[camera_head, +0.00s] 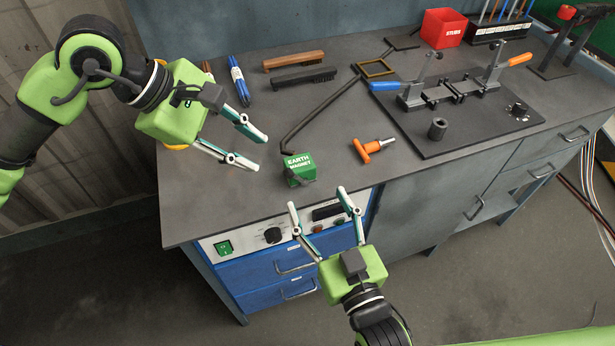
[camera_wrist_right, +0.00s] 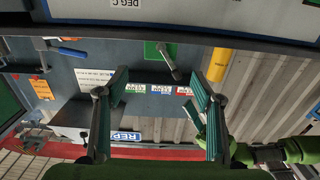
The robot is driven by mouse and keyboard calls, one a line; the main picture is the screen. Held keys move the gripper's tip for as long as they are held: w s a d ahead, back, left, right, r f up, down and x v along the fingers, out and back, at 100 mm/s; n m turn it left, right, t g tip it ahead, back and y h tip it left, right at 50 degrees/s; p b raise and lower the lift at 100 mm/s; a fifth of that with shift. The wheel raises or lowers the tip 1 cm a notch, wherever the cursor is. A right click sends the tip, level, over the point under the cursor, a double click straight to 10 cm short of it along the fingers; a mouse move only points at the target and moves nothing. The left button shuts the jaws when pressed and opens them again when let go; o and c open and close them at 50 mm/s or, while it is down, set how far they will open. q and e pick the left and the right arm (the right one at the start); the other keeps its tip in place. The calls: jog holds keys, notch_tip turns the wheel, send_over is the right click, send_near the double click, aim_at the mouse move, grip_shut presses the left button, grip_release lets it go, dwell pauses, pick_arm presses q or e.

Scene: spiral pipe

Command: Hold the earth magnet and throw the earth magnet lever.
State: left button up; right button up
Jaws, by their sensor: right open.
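The green earth magnet block (camera_head: 298,166), labelled EARTH MAGNET, stands near the front edge of the grey bench. A short grey lever (camera_wrist_right: 172,62) shows on what looks like the magnet's green face (camera_wrist_right: 153,50) in the right wrist view, which appears upside down. My left gripper (camera_head: 259,152) is left of the magnet, fingers spread, with nothing between them. My right gripper (camera_head: 317,198) is in front of the bench edge, below and slightly right of the magnet, fingers spread and empty. Neither gripper touches the magnet.
A dark bent rod (camera_head: 318,112) runs behind the magnet. An orange-handled tool (camera_head: 371,148) lies to its right. A clamp fixture plate (camera_head: 455,110) fills the right. A control panel (camera_head: 270,238) is below the edge.

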aim_at(304, 173)
jog(key=x, duration=1.1)
jog(key=shift+w+f, duration=0.1)
jog(key=shift+w, duration=0.15)
